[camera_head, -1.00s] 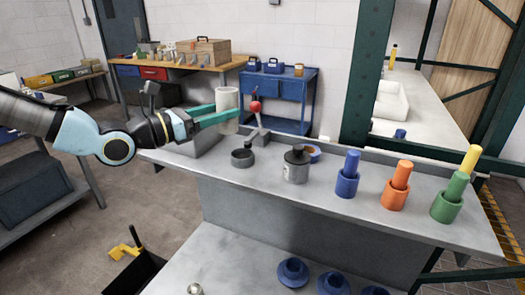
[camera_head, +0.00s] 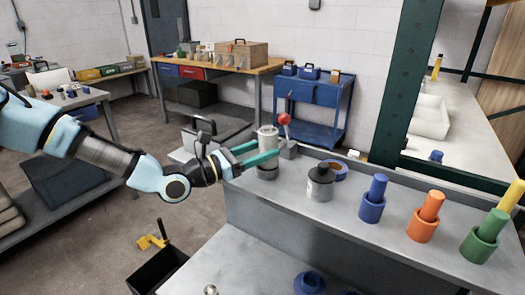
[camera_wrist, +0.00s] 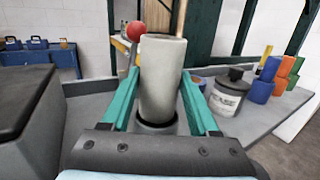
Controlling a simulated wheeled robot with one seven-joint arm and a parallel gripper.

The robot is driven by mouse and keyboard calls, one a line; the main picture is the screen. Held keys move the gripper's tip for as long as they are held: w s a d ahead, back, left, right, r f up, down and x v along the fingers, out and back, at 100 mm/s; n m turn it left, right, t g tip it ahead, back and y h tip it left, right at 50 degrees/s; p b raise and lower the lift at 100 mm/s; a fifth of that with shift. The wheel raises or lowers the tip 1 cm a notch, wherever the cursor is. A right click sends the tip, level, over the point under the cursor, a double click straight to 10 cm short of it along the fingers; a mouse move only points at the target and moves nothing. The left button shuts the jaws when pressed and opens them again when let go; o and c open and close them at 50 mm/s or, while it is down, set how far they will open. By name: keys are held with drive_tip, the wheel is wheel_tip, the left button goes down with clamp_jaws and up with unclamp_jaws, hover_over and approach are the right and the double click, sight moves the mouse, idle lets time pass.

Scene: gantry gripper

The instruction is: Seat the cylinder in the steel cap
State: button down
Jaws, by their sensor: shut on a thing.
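The pale grey cylinder (camera_head: 267,138) is upright between the teal fingers of my gripper (camera_head: 262,151), which is shut on it. In the wrist view the cylinder (camera_wrist: 163,75) stands between the fingertips (camera_wrist: 160,88) and tilts very slightly. The dark grey steel cap (camera_head: 266,174) is on the bench directly below the cylinder. In the wrist view the cap's rim (camera_wrist: 154,129) shows around the cylinder's lower end. I cannot tell how deep the cylinder's end is in the cap.
A grease can (camera_head: 320,184) stands to the right on the grey bench (camera_head: 300,212). Blue (camera_head: 372,205), orange (camera_head: 422,229) and green (camera_head: 480,245) cups holding cylinders stand farther right. A red-knobbed lever (camera_head: 285,120) rises close behind my gripper. A grey block (camera_wrist: 25,95) is at left in the wrist view.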

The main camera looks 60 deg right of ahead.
drive_tip(key=shift+a+f, duration=0.15)
drive_tip(key=shift+f, duration=0.7)
drive_tip(key=c, duration=0.5)
unclamp_jaws()
drive_tip(key=shift+s, duration=0.1)
drive_tip(key=o, duration=0.4)
drive_tip(key=shift+r, duration=0.1)
drive_tip(key=b+v, duration=0.1)
drive_tip(key=v, duration=0.3)
drive_tip(key=b+v, duration=0.1)
drive_tip(key=v, duration=0.3)
drive_tip(key=b+v, duration=0.1)
drive_tip(key=v, duration=0.2)
drive_tip(key=shift+w+a+r, duration=0.25)
drive_tip(key=shift+w+a, duration=0.05)
drive_tip(key=shift+o, duration=0.5)
